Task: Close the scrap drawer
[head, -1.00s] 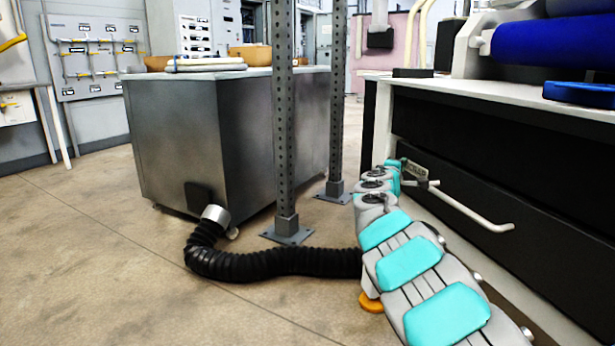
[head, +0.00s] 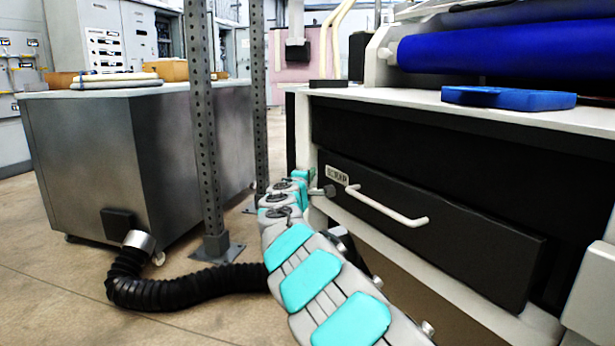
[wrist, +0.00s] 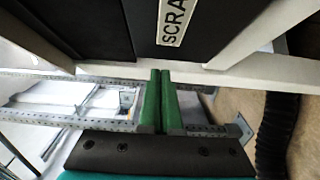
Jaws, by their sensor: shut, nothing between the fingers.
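The scrap drawer (head: 440,225) is a black front with a SCRAP label (head: 337,174) at its upper left and a white bar handle (head: 385,206). Its front stands a little proud of the cabinet at the right end; how far it is pulled out is hard to tell. My gripper (head: 328,191) is at the drawer's left end, just below the label and left of the handle. In the wrist view its green fingers (wrist: 160,74) are shut together and empty, pointing at the pale frame edge below the label (wrist: 173,22). Contact with the drawer cannot be told.
The white-topped cabinet (head: 420,108) carries a blue roller (head: 490,47) and a blue block (head: 508,98). Perforated steel posts (head: 203,130), a metal cabinet (head: 100,150) and a black hose (head: 185,287) stand to the left. Bare floor lies at the lower left.

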